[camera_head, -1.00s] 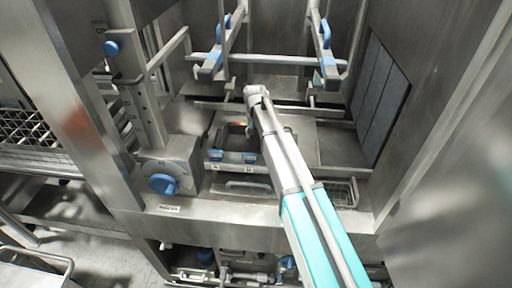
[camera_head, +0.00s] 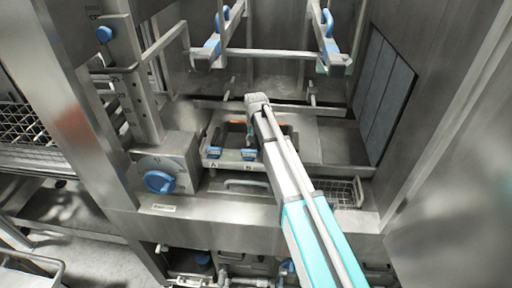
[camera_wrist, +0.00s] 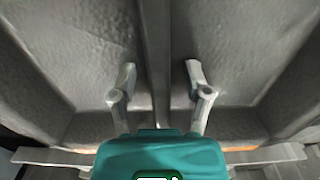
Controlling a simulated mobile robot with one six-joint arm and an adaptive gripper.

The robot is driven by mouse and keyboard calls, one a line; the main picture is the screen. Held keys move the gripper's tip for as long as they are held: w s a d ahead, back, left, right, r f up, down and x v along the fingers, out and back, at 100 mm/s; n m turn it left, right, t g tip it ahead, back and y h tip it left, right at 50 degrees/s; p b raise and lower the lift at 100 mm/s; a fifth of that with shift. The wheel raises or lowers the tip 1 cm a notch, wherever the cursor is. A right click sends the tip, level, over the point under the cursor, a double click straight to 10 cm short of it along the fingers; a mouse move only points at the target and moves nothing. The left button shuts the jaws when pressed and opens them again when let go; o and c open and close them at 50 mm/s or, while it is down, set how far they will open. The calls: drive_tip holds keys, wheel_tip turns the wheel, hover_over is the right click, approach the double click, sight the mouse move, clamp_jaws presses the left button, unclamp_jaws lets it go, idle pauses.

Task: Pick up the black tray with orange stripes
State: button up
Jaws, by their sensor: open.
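The black tray with orange stripes (camera_head: 236,122) seems to lie in the middle of the washer opening, just beyond two blue-topped blocks. Only a dark patch and short orange strips show around my arm, which hides much of it. In the wrist view a dark textured surface with a ridge down the middle and orange strips (camera_wrist: 240,149) near the bottom fills most of the picture; it looks like the same tray. My gripper (camera_wrist: 160,82) has its two fingers apart with nothing between them, above that ridge. I cannot tell whether they touch it.
A blue knob (camera_head: 160,181) on a metal box stands at the left. Two bars with blue grips (camera_head: 327,58) hang above. A small wire basket (camera_head: 345,193) lies to the right of my arm. Metal walls (camera_head: 460,110) bound the opening at the sides.

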idle(0.5)
clamp_jaws()
